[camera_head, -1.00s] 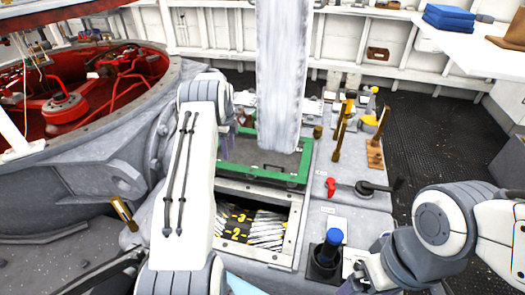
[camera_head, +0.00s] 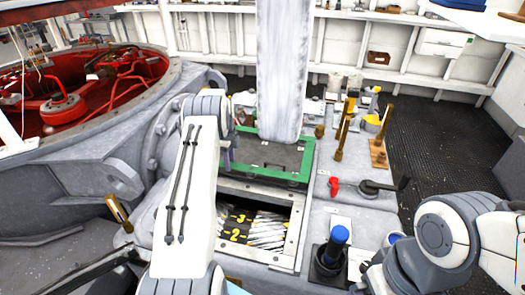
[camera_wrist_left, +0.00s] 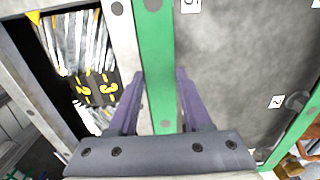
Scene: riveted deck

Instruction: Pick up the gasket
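A green rectangular frame (camera_head: 258,176), apparently the gasket, lies flat around a dark grey panel (camera_head: 282,155) on the grey console. In the left wrist view the same green frame (camera_wrist_left: 155,60) runs as a straight strip up the picture. My left gripper (camera_wrist_left: 160,80) has its two purple fingers apart, one on each side of this strip. I cannot tell whether they touch it. In the head view my left gripper (camera_head: 227,156) is at the frame's left side, mostly hidden by its arm. My right arm shows at the lower right, but its fingers do not.
An open recess (camera_head: 250,225) with striped, numbered parts is in front of the frame. A blue-topped lever (camera_head: 338,236), a red-handled crank (camera_head: 368,188) and brass levers (camera_head: 345,125) stand to its right. A tall pale column (camera_head: 281,70) hides part of the frame's far side.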

